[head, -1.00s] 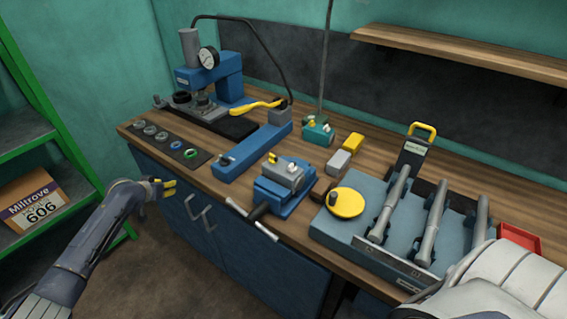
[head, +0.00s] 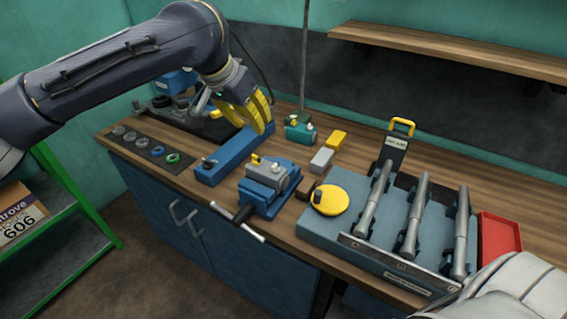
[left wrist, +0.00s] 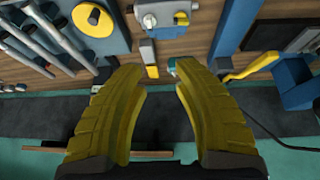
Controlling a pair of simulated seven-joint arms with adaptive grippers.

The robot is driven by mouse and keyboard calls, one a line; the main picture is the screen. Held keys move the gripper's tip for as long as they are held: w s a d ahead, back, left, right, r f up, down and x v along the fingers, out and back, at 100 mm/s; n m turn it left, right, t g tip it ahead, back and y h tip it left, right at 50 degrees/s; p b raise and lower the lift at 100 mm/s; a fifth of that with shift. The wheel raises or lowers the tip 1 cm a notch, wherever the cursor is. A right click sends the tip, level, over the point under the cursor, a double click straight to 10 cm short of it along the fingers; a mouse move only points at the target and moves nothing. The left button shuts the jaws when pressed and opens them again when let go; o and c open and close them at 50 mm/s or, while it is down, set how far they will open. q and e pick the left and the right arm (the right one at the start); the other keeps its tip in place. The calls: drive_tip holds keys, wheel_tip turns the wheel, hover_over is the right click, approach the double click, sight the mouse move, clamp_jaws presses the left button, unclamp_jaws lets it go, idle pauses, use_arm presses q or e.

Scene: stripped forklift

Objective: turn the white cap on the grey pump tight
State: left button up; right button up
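The grey pump (head: 272,173) sits in a blue vise (head: 258,195) near the bench's front edge. A small white cap (head: 276,168) shows on it, with a yellow fitting (head: 257,158) at its left; I cannot tell how tight the cap is. In the left wrist view the grey pump (left wrist: 163,8) and the white cap (left wrist: 150,21) are at the top. My left gripper (head: 264,125) has yellow fingers, spread apart and empty, above the bench behind the vise. It also shows in the left wrist view (left wrist: 157,75). My right gripper is out of view.
A teal pump (head: 299,130) and yellow and grey blocks (head: 337,139) stand behind the vise. A yellow disc (head: 329,198) and a rack of grey cylinders (head: 412,220) are at right, beside a red tray (head: 499,237). My left arm partly hides the press.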

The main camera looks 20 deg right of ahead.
use_arm(q)
drive_tip(key=s, duration=0.3)
drive_tip(key=y, duration=0.1)
approach(275, 165)
drive_tip(key=shift+m, duration=0.3)
drive_tip(key=x, duration=0.9)
drive_tip(key=shift+w+d+f, duration=0.1)
drive_tip(key=shift+w+f, duration=0.05)
drive_tip(key=shift+c, duration=0.5)
clamp_jaws()
